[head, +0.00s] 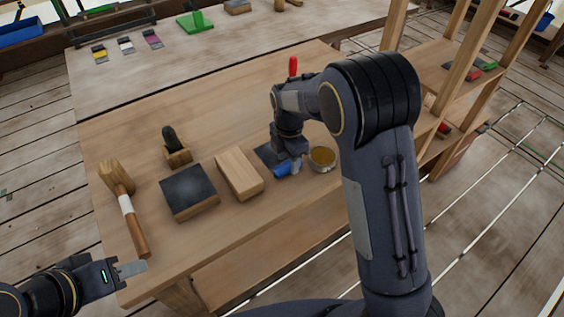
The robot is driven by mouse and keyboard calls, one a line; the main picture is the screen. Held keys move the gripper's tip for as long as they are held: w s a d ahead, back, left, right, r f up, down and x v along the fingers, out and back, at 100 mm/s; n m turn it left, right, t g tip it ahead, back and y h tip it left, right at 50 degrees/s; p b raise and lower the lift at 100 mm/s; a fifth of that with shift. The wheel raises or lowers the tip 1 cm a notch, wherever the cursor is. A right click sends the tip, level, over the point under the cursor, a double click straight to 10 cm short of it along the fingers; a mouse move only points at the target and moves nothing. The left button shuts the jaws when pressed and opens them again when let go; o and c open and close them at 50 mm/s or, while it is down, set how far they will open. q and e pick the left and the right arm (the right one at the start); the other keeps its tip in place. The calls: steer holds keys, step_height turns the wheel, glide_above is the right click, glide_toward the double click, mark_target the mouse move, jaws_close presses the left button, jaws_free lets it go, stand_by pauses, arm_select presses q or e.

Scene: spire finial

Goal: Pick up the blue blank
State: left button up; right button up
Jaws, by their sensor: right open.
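The blue blank (283,170) is a small blue cylinder lying on the wooden bench, beside a dark flat patch. My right gripper (292,168) points down at the blank, with its fingers close to it and partly over it. Its jaws are open; whether they touch the blank cannot be made out. My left gripper (132,268) is at the lower left, near the bench's front corner and the mallet handle, away from the blank. Its fingers show edge-on, so I cannot tell if they are apart.
A bowl with amber contents (322,157) stands just right of the blank. A wooden block (239,173), a dark-topped block (189,192), a hand plane (174,147) and a mallet (124,205) lie to the left. A red-handled tool (292,67) stands behind.

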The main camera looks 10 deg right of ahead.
step_height(320, 180, down, 2)
jaws_close()
stand_by(0.4)
steer(key=shift+r, duration=0.2)
